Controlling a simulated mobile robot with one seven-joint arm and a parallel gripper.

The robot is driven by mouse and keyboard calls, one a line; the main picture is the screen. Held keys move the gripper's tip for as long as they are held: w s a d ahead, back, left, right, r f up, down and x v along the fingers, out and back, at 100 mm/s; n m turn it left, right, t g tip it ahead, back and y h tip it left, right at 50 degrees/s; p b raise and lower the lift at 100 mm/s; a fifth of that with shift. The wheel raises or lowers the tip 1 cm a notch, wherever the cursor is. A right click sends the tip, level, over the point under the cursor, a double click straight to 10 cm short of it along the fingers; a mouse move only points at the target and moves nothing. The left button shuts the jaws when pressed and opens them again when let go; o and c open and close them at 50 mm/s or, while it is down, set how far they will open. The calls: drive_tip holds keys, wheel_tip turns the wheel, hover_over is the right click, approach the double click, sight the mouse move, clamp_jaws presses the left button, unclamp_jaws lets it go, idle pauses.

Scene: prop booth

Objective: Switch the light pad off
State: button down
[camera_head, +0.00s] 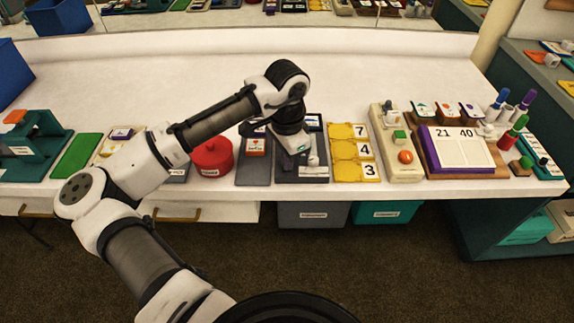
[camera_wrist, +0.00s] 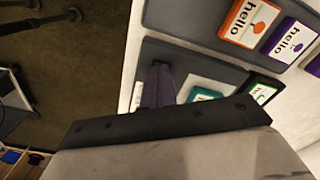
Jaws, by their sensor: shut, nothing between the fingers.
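No thing in these views is clearly marked as the light pad, so I cannot tell which it is. My gripper (camera_head: 292,141) is low over a dark grey board (camera_head: 287,174) at the table's front middle. It hides much of that board, and I cannot tell whether it touches it. In the wrist view a dark, narrow finger shape (camera_wrist: 157,86) shows over the same board, beside a teal and white tile (camera_wrist: 204,96). The jaws look shut and empty. Right of it, a beige panel (camera_head: 397,170) carries a green button (camera_head: 399,134) and an orange button (camera_head: 405,157).
Left of my gripper are a red round container (camera_head: 212,157) and a tile board with an orange tile (camera_head: 255,147). Yellow number cards (camera_head: 354,153) lie to its right. A purple-edged white panel (camera_head: 457,148) and several upright markers stand farther right. The table's back is clear.

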drive_tip(key=shift+s+f, duration=0.15)
drive_tip(key=shift+f, duration=0.1)
wheel_tip(320, 180, up, 6)
drive_tip(key=p, duration=0.6)
drive_tip(key=shift+w, duration=0.2)
idle(0.4)
